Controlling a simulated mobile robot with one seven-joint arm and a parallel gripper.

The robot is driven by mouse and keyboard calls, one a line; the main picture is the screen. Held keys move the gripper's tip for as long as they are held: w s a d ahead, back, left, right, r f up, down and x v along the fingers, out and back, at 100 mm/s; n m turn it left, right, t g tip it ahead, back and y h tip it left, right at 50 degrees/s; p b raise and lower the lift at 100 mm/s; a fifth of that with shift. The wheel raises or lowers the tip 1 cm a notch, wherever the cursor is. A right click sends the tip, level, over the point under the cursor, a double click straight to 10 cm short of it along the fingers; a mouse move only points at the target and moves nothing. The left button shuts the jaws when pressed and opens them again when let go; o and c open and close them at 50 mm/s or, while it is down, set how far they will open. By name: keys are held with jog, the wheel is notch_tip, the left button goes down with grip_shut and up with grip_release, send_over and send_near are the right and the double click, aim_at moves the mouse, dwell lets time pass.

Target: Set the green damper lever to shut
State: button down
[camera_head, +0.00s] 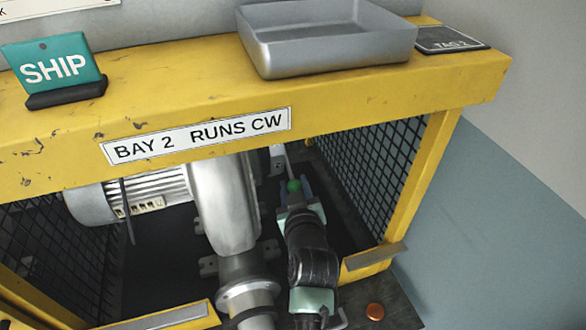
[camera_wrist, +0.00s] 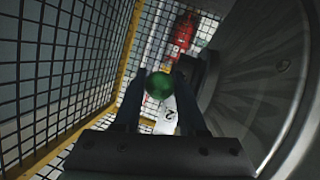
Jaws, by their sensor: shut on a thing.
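The green knob (camera_head: 294,186) of the damper lever sits inside the yellow bench frame, just right of the grey blower housing (camera_head: 225,200). My gripper (camera_head: 296,190) reaches in from the front and is shut on this knob. In the wrist view the green knob (camera_wrist: 159,86) lies between the two dark fingers of my gripper (camera_wrist: 160,95). A pale plate with a dark mark (camera_wrist: 168,140) shows just below the knob. The lever's rod is mostly hidden, and I cannot tell its exact angle.
Black mesh panels (camera_head: 370,165) close the bay's right side. The yellow beam (camera_head: 330,115) labelled BAY 2 RUNS CW crosses above my arm. The blower housing is close on the right in the wrist view (camera_wrist: 265,75). A red object (camera_wrist: 183,33) shows farther off. A grey tray (camera_head: 330,50) stands on top.

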aim_at(296, 185)
jog(key=r+g+p, duration=0.1)
jog(key=p, duration=0.1)
jog(key=r+p, duration=0.2)
jog(key=p, duration=0.1)
jog(key=shift+s+d+g, duration=0.15)
jog(key=shift+s+g, duration=0.25)
jog(key=r+g+p, duration=0.1)
jog(key=p, duration=0.2)
jog(key=r+g+p, duration=0.1)
jog(key=r+p, duration=0.1)
jog(key=p, duration=0.1)
jog(key=shift+s+d+r+g+h, duration=0.1)
jog(key=shift+s+r+g+h, duration=0.1)
jog(key=shift+r+g+h, duration=0.15)
jog(key=shift+w+r+p, duration=0.1)
jog(key=shift+r+p, duration=0.35)
jog(key=shift+p, duration=0.4)
jog(key=shift+w+r+n+p, duration=0.15)
jog(key=shift+r+p, duration=0.15)
jog(key=shift+r, duration=0.4)
jog(key=shift+w+r+n+p, duration=0.15)
jog(key=shift+r+p, duration=0.1)
jog(key=shift+r, duration=0.4)
jog(key=shift+s, duration=0.1)
jog(key=c, duration=0.9)
grip_release()
jog(key=o, duration=0.4)
jog(key=shift+f, duration=0.1)
jog(key=shift+s+f, duration=0.1)
